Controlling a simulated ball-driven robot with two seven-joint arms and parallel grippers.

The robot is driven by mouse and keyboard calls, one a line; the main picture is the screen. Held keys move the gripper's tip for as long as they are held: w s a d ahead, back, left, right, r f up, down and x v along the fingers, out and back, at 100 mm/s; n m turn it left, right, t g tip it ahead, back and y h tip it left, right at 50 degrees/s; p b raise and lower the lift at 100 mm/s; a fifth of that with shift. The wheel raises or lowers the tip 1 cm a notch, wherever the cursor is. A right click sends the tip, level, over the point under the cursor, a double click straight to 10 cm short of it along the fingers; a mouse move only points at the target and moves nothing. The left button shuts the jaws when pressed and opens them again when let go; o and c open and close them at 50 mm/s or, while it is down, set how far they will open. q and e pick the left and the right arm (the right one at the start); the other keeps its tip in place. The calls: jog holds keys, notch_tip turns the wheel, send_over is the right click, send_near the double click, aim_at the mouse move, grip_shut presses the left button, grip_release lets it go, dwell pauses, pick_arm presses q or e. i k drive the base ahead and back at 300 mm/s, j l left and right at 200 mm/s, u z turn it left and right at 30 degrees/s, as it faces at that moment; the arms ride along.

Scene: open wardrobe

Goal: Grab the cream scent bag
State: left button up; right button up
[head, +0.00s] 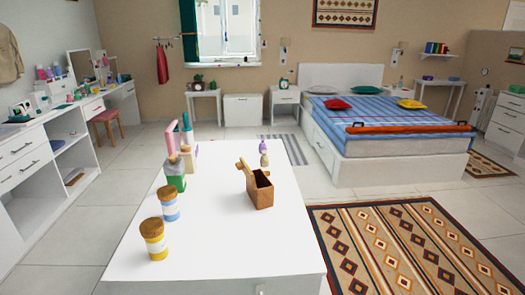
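A small cream-grey bag (264,161) stands on the white table (225,245), near its far right part. It looks like the cream scent bag, but it is small in the picture. A small purple bag (263,147) is just behind it. Neither of my grippers is in the head view, so their state is hidden.
Jars with a yellow band (155,243) and a blue band (169,206), a green container (175,180) and other items line the left side. The table's front right is clear.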

aim_at(264, 160)
jog(key=i+l, duration=0.15)
jog(key=l, duration=0.2)
jog(key=i+l+u, duration=0.1)
jog(key=i+l, duration=0.25)
jog(key=l, duration=0.3)
